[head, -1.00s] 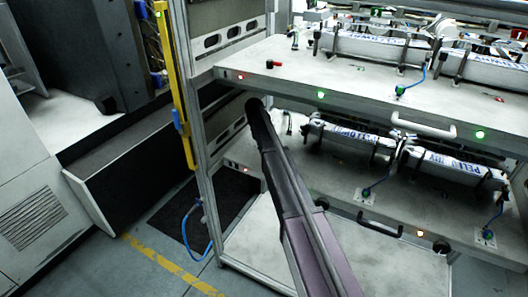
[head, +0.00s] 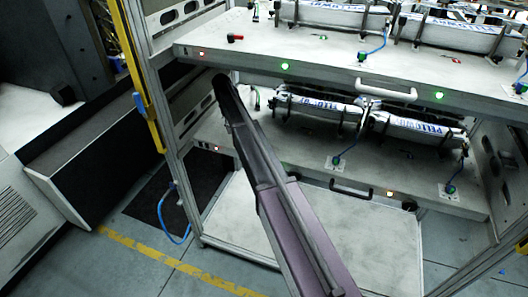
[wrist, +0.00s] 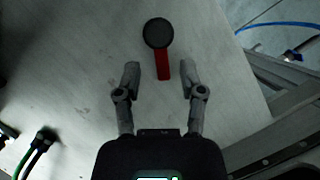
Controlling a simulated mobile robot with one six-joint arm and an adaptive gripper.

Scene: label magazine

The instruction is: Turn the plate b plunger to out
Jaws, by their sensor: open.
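In the wrist view a plunger with a round black knob and a red lever (wrist: 162,62) stands on a pale plate (wrist: 75,60). The lever points down the picture, toward my gripper. My gripper (wrist: 160,72) is open and empty, with one finger on each side of the lever's lower end and a gap on both sides. In the head view my arm reaches to the left part of the lower shelf (head: 250,165), and my gripper is hidden there. A similar red and black plunger (head: 235,38) shows on the upper shelf. I cannot read any plate letter.
Several wrapped label rolls (head: 318,103) lie in holders on both shelves. A rack post and its yellow rail (head: 138,75) stand at the left.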

